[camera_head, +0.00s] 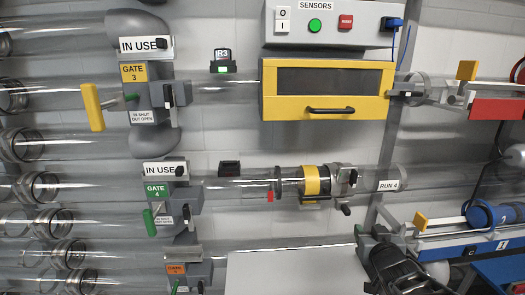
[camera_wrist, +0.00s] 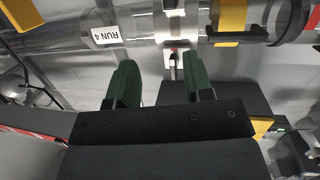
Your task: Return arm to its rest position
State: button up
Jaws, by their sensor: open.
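My gripper (camera_wrist: 158,80) shows in the wrist view with its two green fingers apart and nothing between them. Beyond the fingertips runs the clear tube with the RUN 4 label (camera_wrist: 106,35) and a yellow band (camera_wrist: 232,15). A small lever with a red mark (camera_wrist: 174,62) shows behind the gap between the fingers; I cannot tell its distance. In the head view, a dark part of my arm (camera_head: 398,268) shows at the bottom right. The fingertips cannot be made out there. The RUN 4 tube (camera_head: 388,185) lies above that arm part.
In the head view, gate 3 (camera_head: 133,72), gate 4 (camera_head: 157,190) and an orange-labelled gate (camera_head: 176,268) stand on the left. A yellow-framed box (camera_head: 326,112) sits under the sensor panel (camera_head: 333,22). A blue track (camera_head: 462,250) is at the lower right.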

jog(key=s+a+r+n+g+y+p, duration=0.1)
jog(key=s+a+r+g+y+p, duration=0.1)
jog(key=s+a+r+g+p, duration=1)
notch_tip(320, 180, up, 3)
jog(key=s+a+p, duration=0.1)
jog(key=s+p, duration=0.1)
jog(key=p, duration=0.5)
jog(key=shift+s+r, duration=0.2)
jog(key=shift+s, duration=0.2)
